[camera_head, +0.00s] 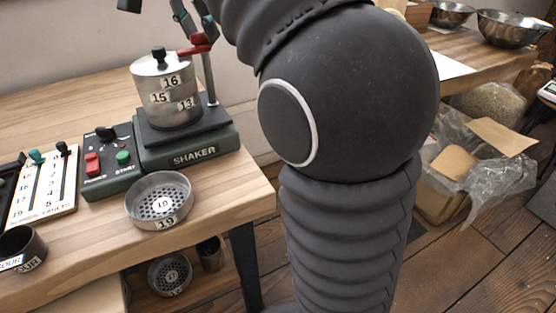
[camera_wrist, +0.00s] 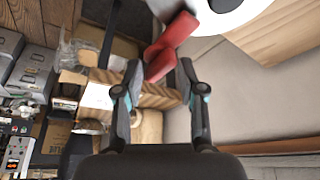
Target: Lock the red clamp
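The red clamp (camera_head: 196,45) sits at the top of the shaker's upright post, beside the lid of the stacked metal sieves (camera_head: 168,93). In the wrist view the red clamp (camera_wrist: 167,45) shows as a bent red lever, with its lower end between my fingertips. My gripper (camera_head: 197,29) is at the clamp from above, partly cut off by the top edge and my arm. In the wrist view my gripper (camera_wrist: 160,66) has its fingers apart, with gaps beside the lever. Whether a finger touches the clamp is unclear. The green shaker base (camera_head: 188,152) stands under the sieves.
A loose sieve marked 19 (camera_head: 160,200) lies in front. A dark cup (camera_head: 20,248) and a slider board (camera_head: 45,185) are further left. My arm hides the middle.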

